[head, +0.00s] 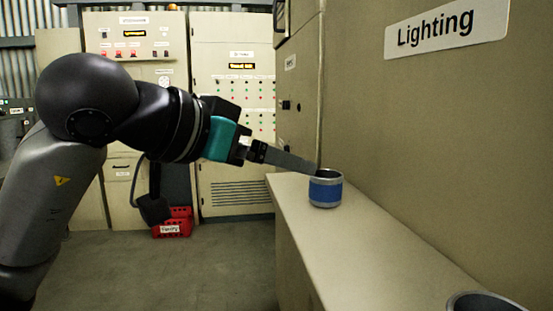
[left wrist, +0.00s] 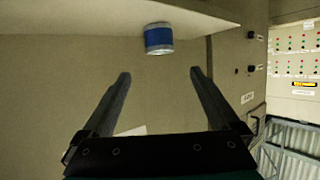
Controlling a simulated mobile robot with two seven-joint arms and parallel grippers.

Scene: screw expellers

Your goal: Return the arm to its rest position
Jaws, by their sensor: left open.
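My left arm comes in from the left in the head view. Its left gripper (head: 305,165) reaches to the right, with its fingertips at the near-top side of a grey cup with a blue band (head: 325,190). In the left wrist view the two fingers of the left gripper (left wrist: 160,73) are spread apart with nothing between them. The blue-banded cup (left wrist: 158,39) shows beyond the fingertips there. The cup stands upright on a beige ledge (head: 370,240). I cannot tell whether a finger touches the cup. My right gripper is in neither view.
A second grey round container (head: 485,303) is cut off at the lower right on the ledge. A beige wall panel with a "Lighting" label (head: 432,28) rises behind the ledge. Control cabinets (head: 235,90) and a red crate (head: 173,225) stand at the back. Grey floor is free below.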

